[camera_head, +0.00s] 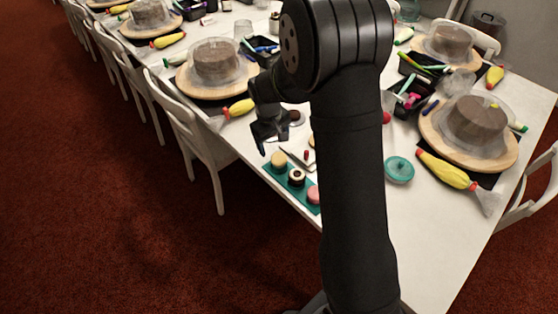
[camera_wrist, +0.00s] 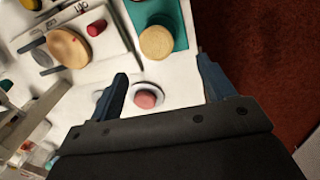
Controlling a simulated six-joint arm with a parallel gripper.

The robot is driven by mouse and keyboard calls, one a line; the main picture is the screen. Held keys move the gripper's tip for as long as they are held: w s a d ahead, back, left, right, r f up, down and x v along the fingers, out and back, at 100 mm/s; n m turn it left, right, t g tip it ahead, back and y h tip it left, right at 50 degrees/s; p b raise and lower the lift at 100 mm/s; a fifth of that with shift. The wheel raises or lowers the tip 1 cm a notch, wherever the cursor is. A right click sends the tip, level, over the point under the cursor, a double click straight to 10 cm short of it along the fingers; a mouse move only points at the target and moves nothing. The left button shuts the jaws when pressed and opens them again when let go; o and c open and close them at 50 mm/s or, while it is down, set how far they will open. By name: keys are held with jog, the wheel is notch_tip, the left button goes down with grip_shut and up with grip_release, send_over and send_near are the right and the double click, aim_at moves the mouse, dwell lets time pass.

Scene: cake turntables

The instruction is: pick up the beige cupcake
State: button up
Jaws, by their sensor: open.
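The beige cupcake (camera_head: 278,158) is at the far end of a teal mat (camera_head: 286,180) near the table's left edge. In the wrist view the beige cupcake (camera_wrist: 156,42) shows from above as a round top on the mat's corner. My gripper (camera_head: 272,142) hangs above the table, just beyond the cupcake in the head view. In the wrist view my gripper (camera_wrist: 162,72) is open, its two fingers wide apart with nothing held. The cupcake lies past the fingertips, within the span between them.
A dark-and-white cupcake (camera_head: 296,176) and a pink one (camera_head: 313,194) share the mat. A small pinkish round item on a white disc (camera_wrist: 146,98) lies below the open fingers. A white board (camera_wrist: 112,50) with a red piece (camera_wrist: 96,27) and a tan disc (camera_wrist: 68,48) is beside the mat.

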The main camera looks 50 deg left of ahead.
aim_at(278, 157)
jog(key=f, duration=0.2)
jog(key=w+f, duration=0.1)
jog(key=f, duration=0.5)
jog(key=shift+w+d+f, duration=0.1)
jog(key=shift+w+f, duration=0.05)
jog(key=shift+w, duration=0.15)
jog(key=c, duration=1)
